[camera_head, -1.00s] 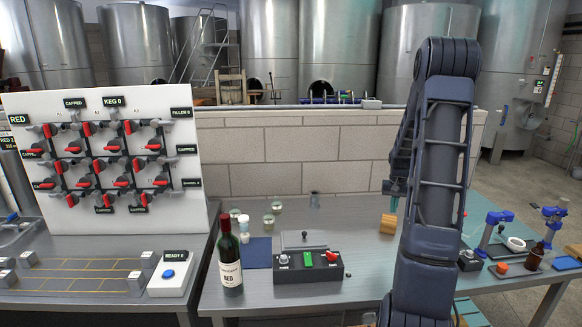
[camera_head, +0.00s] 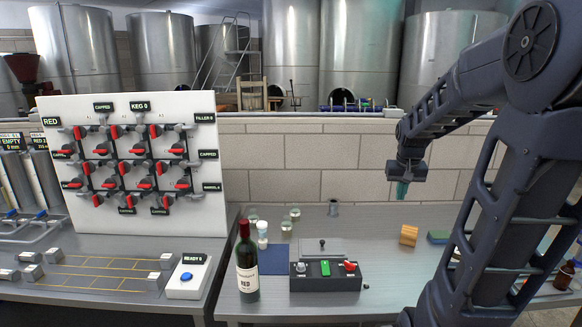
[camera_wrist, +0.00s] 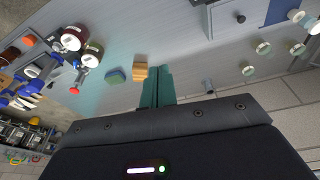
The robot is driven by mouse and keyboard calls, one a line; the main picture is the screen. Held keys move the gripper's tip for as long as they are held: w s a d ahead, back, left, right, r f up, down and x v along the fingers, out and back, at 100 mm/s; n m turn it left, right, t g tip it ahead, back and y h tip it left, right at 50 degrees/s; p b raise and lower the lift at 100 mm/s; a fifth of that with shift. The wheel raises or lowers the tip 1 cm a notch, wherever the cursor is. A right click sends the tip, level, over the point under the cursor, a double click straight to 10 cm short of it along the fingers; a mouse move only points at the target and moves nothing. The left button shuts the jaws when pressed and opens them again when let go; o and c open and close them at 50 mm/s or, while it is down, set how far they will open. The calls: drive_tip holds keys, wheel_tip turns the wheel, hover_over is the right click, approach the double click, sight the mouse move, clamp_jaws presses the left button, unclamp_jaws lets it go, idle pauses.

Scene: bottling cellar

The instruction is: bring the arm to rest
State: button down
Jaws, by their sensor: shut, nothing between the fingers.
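My gripper (camera_head: 402,190) hangs from my raised arm at the right, pointing down, above the grey table (camera_head: 380,255) and in front of the block wall. Its teal fingers are together with nothing between them. They also show in the wrist view (camera_wrist: 158,88). The gripper is clear of the table and touches nothing that I can see. A wooden block (camera_head: 408,235) stands on the table below and slightly right of it.
A white valve board (camera_head: 135,160) stands left. A green-blue block (camera_head: 438,237) lies near my arm. The table's middle is clear.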

drive_tip(key=s+a+r+t, duration=0.1)
drive_tip(key=s+a, duration=0.2)
drive_tip(key=s, duration=0.4)
drive_tip(key=s+a+r+n, duration=0.1)
drive_tip(key=s+a+r, duration=0.1)
drive_tip(key=s, duration=0.6)
drive_tip(key=shift+s+a+n+t+y, duration=0.3)
drive_tip(key=shift+a+t, duration=0.1)
drive_tip(key=shift+a, duration=0.1)
